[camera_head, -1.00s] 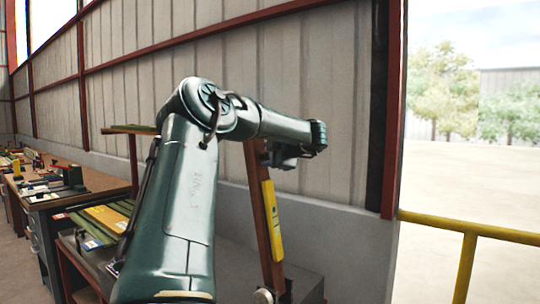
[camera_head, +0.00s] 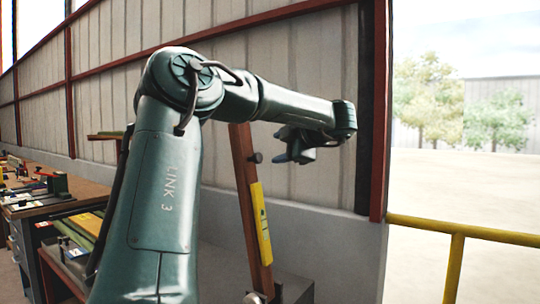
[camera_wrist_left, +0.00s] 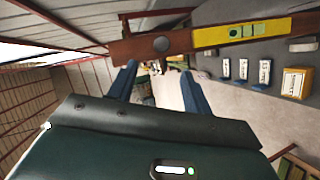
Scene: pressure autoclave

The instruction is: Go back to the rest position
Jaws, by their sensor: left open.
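My left arm rises through the middle of the head view and bends right at its elbow. Its gripper (camera_head: 292,150) hangs in the air in front of the corrugated wall, small and dark at the arm's far end. In the left wrist view the two blue fingers (camera_wrist_left: 158,82) stand apart with nothing between them, so the gripper is open and empty. A red-brown beam (camera_head: 246,190) leans upright below and left of the gripper in the head view. It also crosses the left wrist view beyond the fingertips (camera_wrist_left: 160,45). My right gripper is not in view.
A yellow level (camera_head: 261,222) lies against the beam. A workbench (camera_head: 90,194) with tools stands at left. A yellow rail (camera_head: 460,233) borders the open yard at right. Small boxes (camera_wrist_left: 296,82) show at the right of the wrist view.

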